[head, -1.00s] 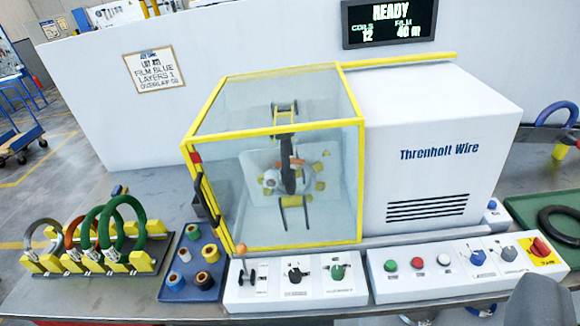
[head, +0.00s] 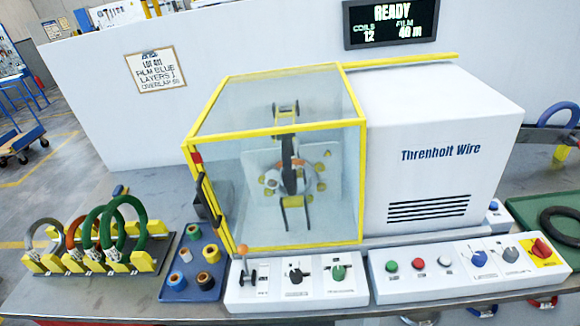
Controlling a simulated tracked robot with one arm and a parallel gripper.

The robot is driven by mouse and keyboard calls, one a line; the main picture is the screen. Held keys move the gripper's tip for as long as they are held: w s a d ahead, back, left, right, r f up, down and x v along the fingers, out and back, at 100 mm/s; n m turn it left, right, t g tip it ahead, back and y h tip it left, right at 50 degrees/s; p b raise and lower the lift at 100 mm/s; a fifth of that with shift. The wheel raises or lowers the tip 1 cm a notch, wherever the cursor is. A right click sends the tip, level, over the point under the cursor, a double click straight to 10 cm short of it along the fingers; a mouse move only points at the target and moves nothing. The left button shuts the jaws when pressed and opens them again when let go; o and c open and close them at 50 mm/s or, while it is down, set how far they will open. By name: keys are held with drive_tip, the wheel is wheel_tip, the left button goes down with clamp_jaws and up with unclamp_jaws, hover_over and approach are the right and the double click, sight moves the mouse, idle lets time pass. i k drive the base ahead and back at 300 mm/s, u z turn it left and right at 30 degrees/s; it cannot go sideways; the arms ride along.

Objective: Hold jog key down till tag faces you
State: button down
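The wrapping machine (head: 440,150) stands on the bench with a yellow-framed clear guard (head: 345,200) at its left. Inside the guard is a wrapping head with a dark upright part (head: 289,165) and yellow rollers around it. I cannot make out a tag there. The right control panel (head: 465,273) carries a green button (head: 391,266), a red button (head: 417,263), a white button (head: 445,258), a blue knob (head: 479,258), a grey knob (head: 510,254) and a red switch on yellow (head: 541,249). Their labels are too small to read, so I cannot tell which is the jog key. My gripper is not in view.
The left panel (head: 297,291) has an orange-topped lever (head: 242,249), a black knob (head: 295,276) and a green knob (head: 338,272). Several coils stand in a yellow rack (head: 88,262) at left, beside a blue tray (head: 190,292) of spools. The display (head: 388,22) reads READY.

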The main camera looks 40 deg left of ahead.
sight(445, 260)
drive_tip(key=k, duration=1.35)
drive_tip(key=z, duration=0.55)
drive_tip(key=i, duration=2.3)
drive_tip(key=u, duration=0.6)
